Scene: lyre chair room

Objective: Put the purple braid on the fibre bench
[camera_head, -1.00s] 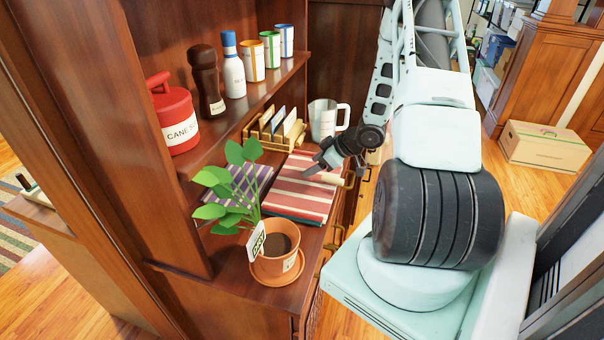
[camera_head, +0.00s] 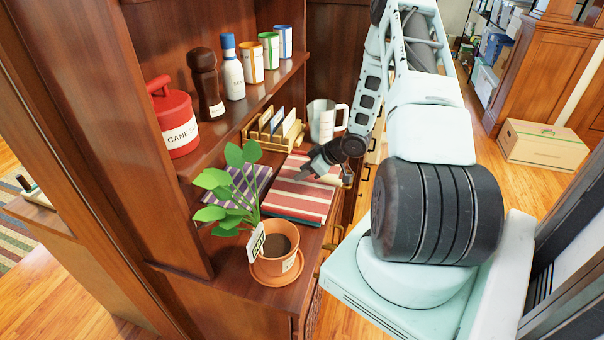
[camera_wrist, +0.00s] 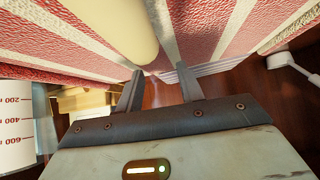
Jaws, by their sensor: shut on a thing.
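A purple-striped folded cloth (camera_head: 245,188) lies on the cabinet counter behind the plant; I see no other purple thing, and cannot tell whether it is the braid. My gripper (camera_head: 308,173) is low over a red-and-cream striped cloth stack (camera_head: 290,200) beside it. In the wrist view, my gripper's fingers (camera_wrist: 160,72) stand a little apart at the end of a cream cylinder (camera_wrist: 130,30), which seems to be between the tips; the exact contact is hidden. The striped cloth (camera_wrist: 60,40) fills the background. I cannot make out a fibre bench.
A potted plant (camera_head: 276,250) stands at the counter's front. A wooden rack (camera_head: 268,138) and a measuring jug (camera_head: 322,120) stand behind the cloths. A shelf above holds a red canister (camera_head: 178,125) and several jars. A cardboard box (camera_head: 545,145) sits on the open floor at right.

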